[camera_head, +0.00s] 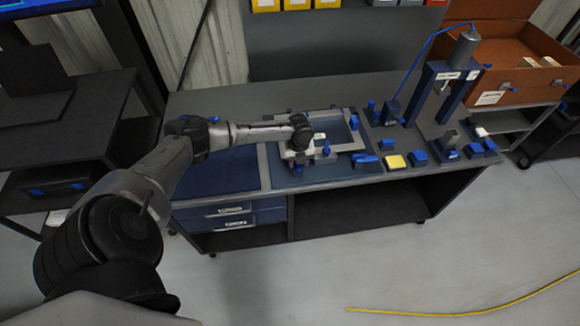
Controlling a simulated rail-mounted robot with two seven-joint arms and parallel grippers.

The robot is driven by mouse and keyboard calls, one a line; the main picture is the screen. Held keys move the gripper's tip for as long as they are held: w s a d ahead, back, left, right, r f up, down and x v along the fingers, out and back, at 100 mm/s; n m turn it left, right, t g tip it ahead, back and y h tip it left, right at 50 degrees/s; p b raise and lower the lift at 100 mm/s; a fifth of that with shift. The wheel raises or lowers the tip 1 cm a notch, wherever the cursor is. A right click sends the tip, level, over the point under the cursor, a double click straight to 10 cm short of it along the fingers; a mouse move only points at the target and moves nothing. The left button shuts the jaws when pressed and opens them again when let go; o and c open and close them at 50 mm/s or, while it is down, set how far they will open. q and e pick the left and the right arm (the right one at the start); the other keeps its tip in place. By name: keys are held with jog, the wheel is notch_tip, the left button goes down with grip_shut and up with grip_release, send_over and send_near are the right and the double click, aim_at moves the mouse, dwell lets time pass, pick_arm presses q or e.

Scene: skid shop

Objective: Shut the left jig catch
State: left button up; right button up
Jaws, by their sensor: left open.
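The jig (347,147) is a pale grey rectangular frame on the dark bench, with small blue parts around it. My left arm reaches in from the left over the bench. My left gripper (303,152) is at the left side of the jig, pointing down at its near-left corner. It is open, but its fingers are small and partly hidden by the wrist. The left jig catch cannot be made out clearly under the gripper, so I cannot tell its position or whether they touch. My right gripper is not in view.
Blue blocks and a yellow block (396,162) lie right of the jig. A blue press (437,92) stands farther right, beside an open brown case (510,92). The bench top (215,101) is clear at the back left. A yellow cable (440,312) lies on the floor.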

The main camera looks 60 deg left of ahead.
pick_arm(q)
notch_tip(320, 180, up, 8)
jog(key=p, duration=0.7)
jog(key=shift+p, duration=0.4)
dwell(0.4)
